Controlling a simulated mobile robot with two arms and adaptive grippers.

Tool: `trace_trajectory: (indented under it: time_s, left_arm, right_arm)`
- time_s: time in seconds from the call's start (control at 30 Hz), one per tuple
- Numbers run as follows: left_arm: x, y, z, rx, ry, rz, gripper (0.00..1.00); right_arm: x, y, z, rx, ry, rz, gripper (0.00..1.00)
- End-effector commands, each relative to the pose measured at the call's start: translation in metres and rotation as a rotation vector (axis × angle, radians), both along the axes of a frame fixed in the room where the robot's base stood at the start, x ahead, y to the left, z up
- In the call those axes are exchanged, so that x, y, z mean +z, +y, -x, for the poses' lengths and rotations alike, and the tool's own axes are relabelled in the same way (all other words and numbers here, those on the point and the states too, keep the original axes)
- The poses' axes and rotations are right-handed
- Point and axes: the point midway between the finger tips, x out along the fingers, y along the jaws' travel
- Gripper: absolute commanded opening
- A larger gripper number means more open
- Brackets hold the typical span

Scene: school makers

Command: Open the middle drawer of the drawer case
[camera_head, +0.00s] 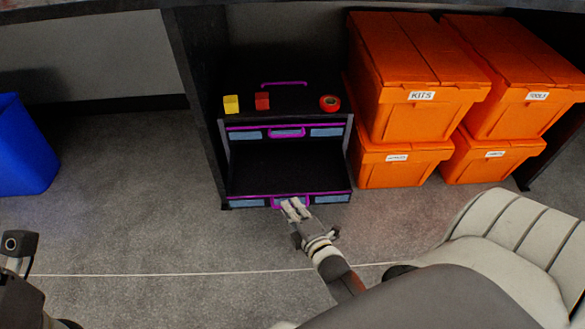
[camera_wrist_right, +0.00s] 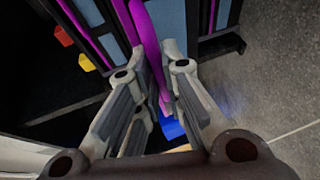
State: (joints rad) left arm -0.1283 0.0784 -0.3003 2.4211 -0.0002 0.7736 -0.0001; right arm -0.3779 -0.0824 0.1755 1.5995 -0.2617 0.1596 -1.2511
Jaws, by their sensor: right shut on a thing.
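The black drawer case (camera_head: 223,160) stands on the floor under a dark table, with purple handles and pale blue label panels. The upper drawer front (camera_head: 325,133) is flush with the case. Below it a drawer, seemingly the middle one, is pulled out far, its empty black inside (camera_head: 285,172) showing. Its front (camera_head: 330,199) hides whatever lies below. My right gripper (camera_head: 292,207) is shut on this drawer's purple handle (camera_head: 277,203). In the right wrist view the purple handle (camera_wrist_right: 147,40) runs between the fingers (camera_wrist_right: 160,85).
A yellow block (camera_head: 231,104), a red block (camera_head: 262,101) and a red tape roll (camera_head: 330,102) sit on the case. Stacked orange bins (camera_head: 415,115) stand close on its right. A blue bin (camera_head: 22,150) is at far left. The floor in front is clear.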

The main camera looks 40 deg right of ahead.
Motion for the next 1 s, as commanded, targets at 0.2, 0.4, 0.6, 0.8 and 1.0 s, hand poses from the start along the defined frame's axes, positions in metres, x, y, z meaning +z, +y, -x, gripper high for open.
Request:
trace_trajectory:
  time_s: [0.2, 0.4, 0.6, 0.8, 1.0]
  left_arm:
    - [0.0, 0.0, 0.0, 0.0, 0.0, 0.0, 0.57]
    - [0.0, 0.0, 0.0, -0.001, 0.001, 0.0, 0.57]
    - [0.001, 0.0, 0.0, 0.001, -0.002, -0.002, 0.57]
    - [0.001, 0.0, 0.0, 0.0, -0.001, -0.001, 0.57]
    - [0.0, 0.0, 0.0, 0.0, -0.001, -0.001, 0.57]
  right_arm:
    - [-0.001, 0.0, 0.0, 0.0, 0.001, 0.0, 0.27]
    - [0.0, 0.0, 0.0, 0.0, 0.001, 0.0, 0.31]
    - [0.0, 0.0, 0.003, 0.0, 0.002, 0.0, 0.31]
    - [0.004, 0.003, 0.025, 0.001, 0.003, 0.001, 0.31]
    - [0.011, 0.009, 0.063, -0.001, 0.005, -0.002, 0.31]
